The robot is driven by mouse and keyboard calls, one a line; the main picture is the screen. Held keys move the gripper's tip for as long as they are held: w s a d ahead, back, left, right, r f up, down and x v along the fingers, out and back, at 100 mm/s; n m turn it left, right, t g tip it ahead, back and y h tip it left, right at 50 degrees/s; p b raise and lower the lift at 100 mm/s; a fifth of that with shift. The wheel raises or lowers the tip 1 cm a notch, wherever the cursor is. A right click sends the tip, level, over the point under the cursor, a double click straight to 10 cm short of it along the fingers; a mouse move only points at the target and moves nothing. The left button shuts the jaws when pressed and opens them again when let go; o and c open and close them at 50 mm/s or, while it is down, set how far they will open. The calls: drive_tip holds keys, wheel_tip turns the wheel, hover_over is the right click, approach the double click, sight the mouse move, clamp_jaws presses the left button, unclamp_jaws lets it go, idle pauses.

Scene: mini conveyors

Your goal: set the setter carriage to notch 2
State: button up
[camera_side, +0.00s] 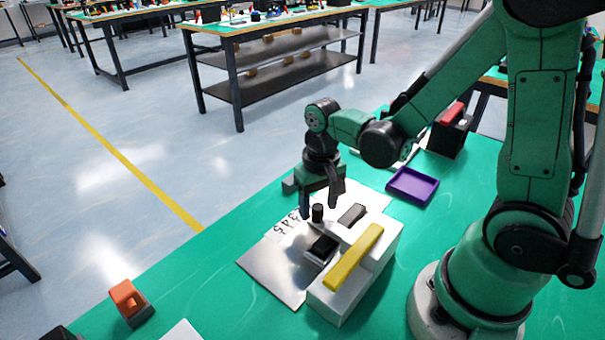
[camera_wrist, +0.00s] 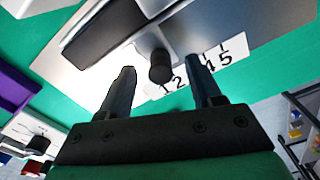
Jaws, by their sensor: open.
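The setter carriage shows as a short dark upright knob (camera_side: 317,213) at the edge of the white-grey unit (camera_side: 345,300). It also shows in the wrist view (camera_wrist: 160,66). A white number strip (camera_wrist: 238,66) lies beside it, with 1, 2, 4 and 5 legible; a finger hides the middle. In the side view, 3, 4 and 5 show on the strip (camera_side: 287,222), and my gripper hides the rest. My gripper (camera_side: 319,210) points down with its fingers apart. In the wrist view the knob appears between the fingertips (camera_wrist: 161,64), with gaps on both sides. I cannot tell which notch it sits at.
A purple tray (camera_side: 412,187) and a black box with a red top (camera_side: 449,130) stand behind. An orange-topped block (camera_side: 129,300) sits at front left. The green table between is clear.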

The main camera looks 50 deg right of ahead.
sight(319, 207)
drive_tip(key=shift+r, duration=2.05)
wheel_tip(319, 207, up, 7)
drive_tip(key=a+n+t, duration=0.2)
drive_tip(key=n+t, duration=0.2)
drive_tip(key=t, duration=0.3)
drive_tip(key=shift+s+n, duration=0.3)
drive_tip(key=shift+s, duration=0.05)
